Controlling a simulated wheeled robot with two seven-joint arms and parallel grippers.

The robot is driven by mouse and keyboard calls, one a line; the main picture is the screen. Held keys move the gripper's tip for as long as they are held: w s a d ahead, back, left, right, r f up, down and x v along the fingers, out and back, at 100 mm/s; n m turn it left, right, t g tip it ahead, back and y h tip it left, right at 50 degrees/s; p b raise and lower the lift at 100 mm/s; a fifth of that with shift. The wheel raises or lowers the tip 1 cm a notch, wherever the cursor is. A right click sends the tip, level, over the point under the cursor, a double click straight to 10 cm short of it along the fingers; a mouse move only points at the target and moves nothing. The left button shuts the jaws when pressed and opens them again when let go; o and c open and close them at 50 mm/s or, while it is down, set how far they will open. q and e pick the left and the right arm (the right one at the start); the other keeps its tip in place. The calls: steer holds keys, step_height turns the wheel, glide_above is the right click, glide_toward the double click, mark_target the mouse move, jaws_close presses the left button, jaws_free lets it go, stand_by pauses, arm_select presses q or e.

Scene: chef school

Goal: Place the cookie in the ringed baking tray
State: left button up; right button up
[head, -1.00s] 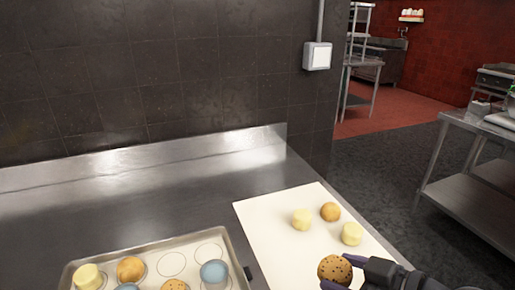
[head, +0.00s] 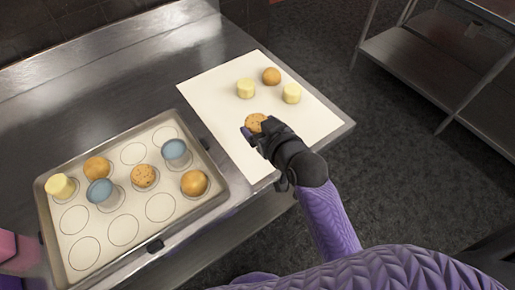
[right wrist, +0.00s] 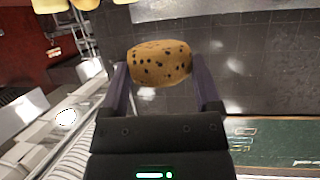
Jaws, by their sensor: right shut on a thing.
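My right gripper (head: 256,126) is shut on a round brown chocolate-chip cookie (head: 256,121) over the near part of the white sheet. In the right wrist view the cookie (right wrist: 160,62) sits between the two fingertips. The ringed baking tray (head: 216,186) lies to the left on the steel counter. Several rings are empty, at the back and along the front. My left gripper is not in view.
The tray's raised rim has dark handles. A steel shelf table (head: 420,65) stands apart at the right.

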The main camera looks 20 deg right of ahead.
mark_target(261, 158)
step_height(261, 158, down, 10)
steer(key=b, duration=0.3)
steer(key=shift+r+b, duration=0.25)
steer(key=shift+b, duration=0.15)
steer(key=shift+d+f, duration=0.1)
steer(key=shift+f, duration=0.1)
steer(key=o, duration=0.9)
steer(key=shift+c, duration=0.2)
steer(key=shift+o, duration=0.9)
